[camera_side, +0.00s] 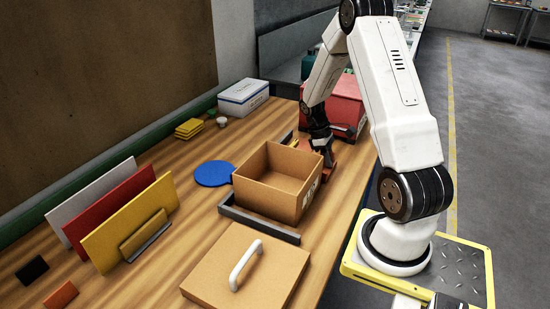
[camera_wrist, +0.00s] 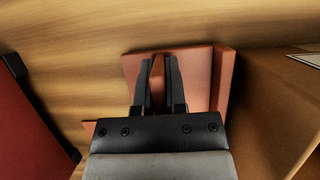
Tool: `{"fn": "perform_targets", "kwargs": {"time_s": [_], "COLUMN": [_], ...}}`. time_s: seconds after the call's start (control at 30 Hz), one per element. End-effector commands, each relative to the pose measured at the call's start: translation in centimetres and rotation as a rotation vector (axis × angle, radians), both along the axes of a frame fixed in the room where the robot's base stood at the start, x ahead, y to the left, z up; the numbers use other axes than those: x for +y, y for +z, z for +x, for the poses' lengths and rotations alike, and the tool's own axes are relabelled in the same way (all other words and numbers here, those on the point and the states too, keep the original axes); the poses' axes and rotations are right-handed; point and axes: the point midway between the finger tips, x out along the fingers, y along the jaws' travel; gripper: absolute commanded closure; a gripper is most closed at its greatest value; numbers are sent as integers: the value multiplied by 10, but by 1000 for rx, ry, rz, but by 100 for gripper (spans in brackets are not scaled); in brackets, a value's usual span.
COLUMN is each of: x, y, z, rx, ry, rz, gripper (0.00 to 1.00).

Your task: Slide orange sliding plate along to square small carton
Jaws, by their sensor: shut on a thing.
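The orange sliding plate (camera_wrist: 196,68) lies flat on the wooden table, with a raised lip along its right side and an upright tab (camera_wrist: 158,72) in its middle. My gripper (camera_wrist: 159,80) is shut on that tab. In the side view my gripper (camera_side: 327,160) is low behind the carton, and a bit of the plate (camera_side: 345,155) shows beside it. The square small carton (camera_side: 273,190) is open, brown and upright. In the wrist view the carton (camera_wrist: 262,110) is right beside the plate's lip; I cannot tell whether they touch. My gripper hides the plate's near part.
A dark angled rail (camera_side: 258,224) borders the carton's front corner. A brown lid (camera_side: 235,280) with a white handle lies in front. A red box (camera_side: 348,98) stands behind my gripper. A blue disc (camera_side: 213,173) and upright coloured panels (camera_side: 135,225) are at left.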

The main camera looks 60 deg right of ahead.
Motion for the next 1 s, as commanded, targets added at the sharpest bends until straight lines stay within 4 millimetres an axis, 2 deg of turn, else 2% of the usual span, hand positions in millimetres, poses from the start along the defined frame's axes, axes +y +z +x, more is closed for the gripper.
{"fn": "perform_targets", "kwargs": {"time_s": [0.27,0.3,0.4,0.77,1.0], "x": [0,0,0,0,0], "y": [1,1,0,1,15], "z": [2,2,2,1,7], "rx": [-7,-7,-6,-3,-4], "ry": [1,1,0,-1,1], "rz": [-4,-4,-3,-1,-3], "gripper": [100,79,50,50,50]}}
